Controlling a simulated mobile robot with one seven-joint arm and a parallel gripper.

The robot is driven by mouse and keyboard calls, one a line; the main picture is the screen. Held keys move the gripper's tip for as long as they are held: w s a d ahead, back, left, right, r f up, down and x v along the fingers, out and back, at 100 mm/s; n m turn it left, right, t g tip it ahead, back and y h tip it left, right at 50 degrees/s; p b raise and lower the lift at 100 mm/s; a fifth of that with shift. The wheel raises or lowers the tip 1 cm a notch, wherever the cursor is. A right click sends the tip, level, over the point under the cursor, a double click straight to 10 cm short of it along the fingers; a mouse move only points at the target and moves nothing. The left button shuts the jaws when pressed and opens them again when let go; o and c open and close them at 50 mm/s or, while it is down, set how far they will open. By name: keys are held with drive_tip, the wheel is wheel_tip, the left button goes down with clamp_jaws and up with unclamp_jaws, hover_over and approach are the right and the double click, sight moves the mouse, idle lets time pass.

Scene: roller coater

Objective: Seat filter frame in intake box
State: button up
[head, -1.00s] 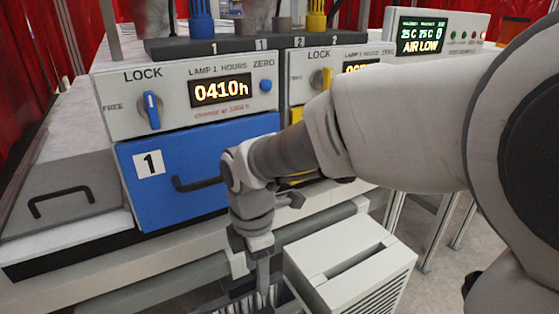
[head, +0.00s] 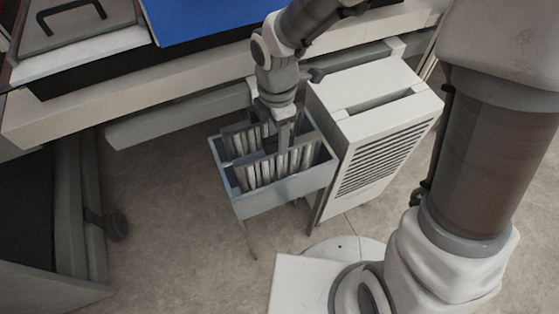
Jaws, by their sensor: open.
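A white box with a long slot in its top and louvres on its side, which looks like the intake box (head: 375,110), stands under the bench edge. Left of it is a grey open bin (head: 285,190) on legs. Upright pale, ribbed pieces stand in the bin, apparently filter frames (head: 265,170); I cannot tell them apart clearly. My gripper (head: 284,143) points down into the bin among these pieces. Its fingertips are small and partly hidden, and I see nothing clearly held. The slot in the white box's top looks dark, with no frame standing out of it.
The bench edge (head: 60,110) and a rail (head: 170,120) run behind the bin. A grey cabinet or cart (head: 45,230) stands at left. The floor in front of the bin is clear.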

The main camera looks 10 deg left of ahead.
drive_tip(key=b, duration=0.1)
hover_over(279, 165)
drive_tip(key=w, duration=0.1)
wheel_tip(279, 165, down, 4)
drive_tip(key=shift+a+f, duration=0.1)
clamp_jaws()
drive_tip(key=shift+w, duration=0.1)
idle(1.1)
